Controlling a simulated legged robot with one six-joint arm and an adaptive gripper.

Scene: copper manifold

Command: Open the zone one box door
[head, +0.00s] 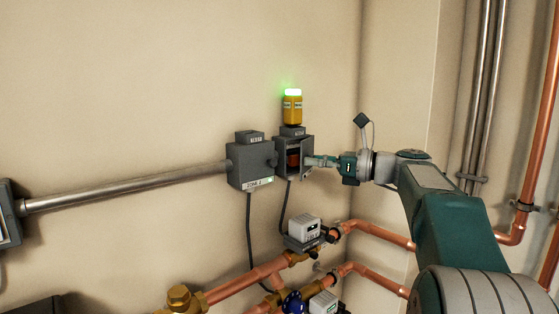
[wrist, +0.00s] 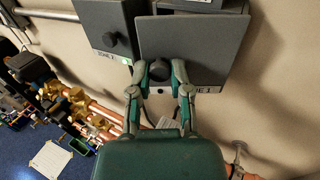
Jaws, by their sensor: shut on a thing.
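The zone one box (head: 281,142) is on the wall, on the right of two grey boxes. Its front stands partly open in the head view, showing a dark inside with a red-brown part (head: 293,159). Its grey door (wrist: 205,45) fills the upper middle of the wrist view, with a label ending in "NE 1" partly hidden behind a finger. My gripper (head: 317,161) is at the right of the box. In the wrist view my gripper (wrist: 159,73) is shut on the door's dark round knob (wrist: 159,70), one finger on each side.
A second closed grey box (head: 250,163) with a knob stands just left. A yellow canister (head: 292,108) with a lit green top sits above the zone one box. Copper pipes (head: 235,286) with valves and meters run below. The wall corner is close on the right.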

